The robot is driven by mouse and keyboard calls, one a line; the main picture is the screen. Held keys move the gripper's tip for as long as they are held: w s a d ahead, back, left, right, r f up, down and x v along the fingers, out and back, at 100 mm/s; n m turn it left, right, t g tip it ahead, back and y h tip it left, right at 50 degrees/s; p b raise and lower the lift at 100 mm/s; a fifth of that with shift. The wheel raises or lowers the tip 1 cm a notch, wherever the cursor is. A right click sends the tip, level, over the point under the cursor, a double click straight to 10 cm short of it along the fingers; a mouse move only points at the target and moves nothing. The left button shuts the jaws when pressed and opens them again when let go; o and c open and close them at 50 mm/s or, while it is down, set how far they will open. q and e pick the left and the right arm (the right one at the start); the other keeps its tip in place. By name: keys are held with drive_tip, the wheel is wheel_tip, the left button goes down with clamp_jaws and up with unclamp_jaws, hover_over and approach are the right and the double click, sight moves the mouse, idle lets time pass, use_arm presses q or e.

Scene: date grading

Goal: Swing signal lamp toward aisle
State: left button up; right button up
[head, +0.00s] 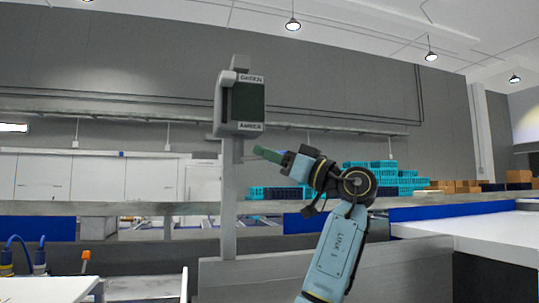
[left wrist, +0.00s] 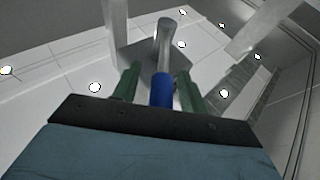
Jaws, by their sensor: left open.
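The signal lamp (head: 223,103) is a grey box on a grey post (head: 229,200), with a dark green face and labels that seem to read GREEN and AMBER. My left gripper (head: 262,153) is just below and right of the box in the head view, its green fingers pointing left toward the post. In the left wrist view, a handle with a blue section (left wrist: 161,90) and a grey rounded end (left wrist: 166,38) lies between the two open fingers (left wrist: 158,82). I see gaps beside it, but contact is hard to judge. My right gripper is not in view.
Turquoise crates (head: 384,178) and brown boxes (head: 455,186) stand on a shelf behind at right. A white table surface (head: 490,232) is at right. A grey panel (head: 405,270) stands low behind my arm. Blue hoses (head: 40,243) and an orange-topped item (head: 85,255) are at lower left.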

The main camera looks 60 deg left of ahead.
use_arm(q)
drive_tip(key=b+v, duration=0.1)
drive_tip(key=v, duration=1.1)
drive_tip(key=shift+w+d+f, duration=0.15)
drive_tip(key=shift+d, duration=0.1)
